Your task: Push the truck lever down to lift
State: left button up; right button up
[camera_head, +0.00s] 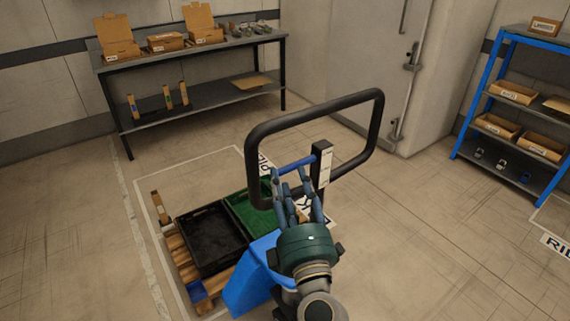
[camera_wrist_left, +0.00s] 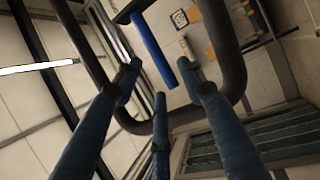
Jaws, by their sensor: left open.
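The truck's black handle loop (camera_head: 262,131) stands upright in the middle of the head view. The blue lever (camera_head: 296,164) sticks out to the left from a dark post (camera_head: 320,166) with a white label, inside the loop. My left gripper (camera_head: 291,184) is open and empty, its fingers just below the lever in the picture. In the left wrist view the lever (camera_wrist_left: 152,50) lies beyond the spread fingertips (camera_wrist_left: 160,85), with the handle loop (camera_wrist_left: 232,60) around it. I cannot tell whether any finger touches the lever. My right gripper is out of view.
The blue truck body (camera_head: 250,280) stands by a wooden pallet (camera_head: 178,258) with a black crate (camera_head: 212,262) and a green crate (camera_head: 236,205). A table (camera_head: 190,62) with boxes is at the back, a blue shelf (camera_head: 486,92) at right. The floor between is clear.

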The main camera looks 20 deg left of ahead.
aim_at(285, 172)
pick_arm(q)
jog(key=shift+p+x, duration=0.35)
jog(key=shift+x, duration=1.9)
jog(key=shift+c, duration=0.5)
grip_shut()
